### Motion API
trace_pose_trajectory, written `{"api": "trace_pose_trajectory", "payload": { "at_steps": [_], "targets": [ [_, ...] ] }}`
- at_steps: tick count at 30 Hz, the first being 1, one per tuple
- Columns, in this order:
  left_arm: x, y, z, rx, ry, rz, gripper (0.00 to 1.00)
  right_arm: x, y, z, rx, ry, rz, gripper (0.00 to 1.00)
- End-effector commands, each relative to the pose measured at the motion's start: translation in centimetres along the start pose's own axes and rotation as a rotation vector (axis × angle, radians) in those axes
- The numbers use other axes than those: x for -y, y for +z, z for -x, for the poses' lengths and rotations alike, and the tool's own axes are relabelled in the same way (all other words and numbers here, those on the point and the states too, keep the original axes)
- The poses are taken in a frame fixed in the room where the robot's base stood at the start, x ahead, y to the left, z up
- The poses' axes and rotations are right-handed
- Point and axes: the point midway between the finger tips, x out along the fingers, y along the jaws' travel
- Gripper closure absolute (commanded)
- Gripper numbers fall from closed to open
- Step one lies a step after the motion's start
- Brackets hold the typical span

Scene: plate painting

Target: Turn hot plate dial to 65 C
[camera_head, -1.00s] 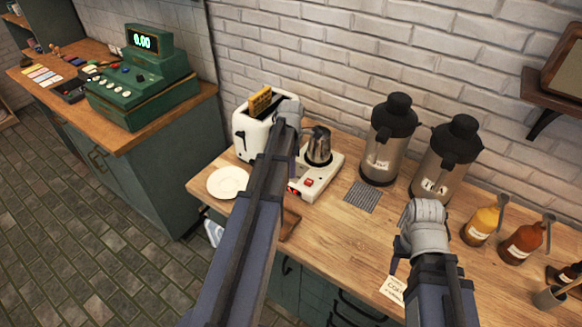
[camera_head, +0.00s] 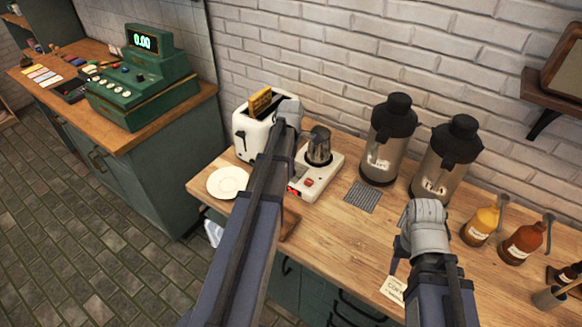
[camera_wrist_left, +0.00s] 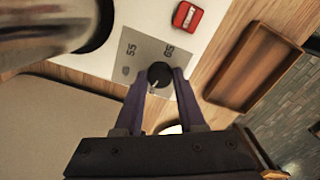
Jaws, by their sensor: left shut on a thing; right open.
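The white hot plate (camera_head: 327,174) stands on the wooden counter with a metal kettle (camera_head: 319,146) on it. In the left wrist view its black dial (camera_wrist_left: 160,74) sits on a grey panel (camera_wrist_left: 139,50) marked 55 on the left and 65 on the right. A small pale mark shows on the dial, but its exact setting is too small to read. My left gripper (camera_wrist_left: 160,80) is shut on the dial, one finger on each side. In the head view my left arm hides it. My right gripper (camera_head: 397,262) is open beside my right arm, its fingers mostly hidden.
A toaster (camera_head: 262,122) and a white plate (camera_head: 227,182) stand left of the hot plate. A red switch (camera_wrist_left: 187,16) is near the dial, and a wooden tray (camera_wrist_left: 254,66) lies beside the hot plate. Two dispensers (camera_head: 387,140) stand to the right.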

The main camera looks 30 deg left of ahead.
Motion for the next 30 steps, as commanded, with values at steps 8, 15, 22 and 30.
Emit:
{"api": "trace_pose_trajectory", "payload": {
  "at_steps": [8, 15, 22, 30],
  "targets": [
    [0.02, 0.00, 0.00, 0.000, 0.000, -0.265, 1.00, 0.00, 0.00, 0.00, 0.000, 0.000, 0.000, 0.50],
    [0.02, 0.00, -0.01, 0.000, 0.000, -0.492, 1.00, 0.00, 0.00, -0.01, 0.000, 0.000, 0.000, 0.50],
    [0.02, 0.00, -0.01, 0.000, 0.000, -0.711, 1.00, 0.00, 0.00, -0.01, 0.000, 0.000, 0.000, 0.50],
    [0.02, 0.00, -0.01, 0.000, 0.000, -0.967, 1.00, 0.00, 0.00, -0.01, 0.000, 0.000, 0.000, 0.50]
  ]
}}
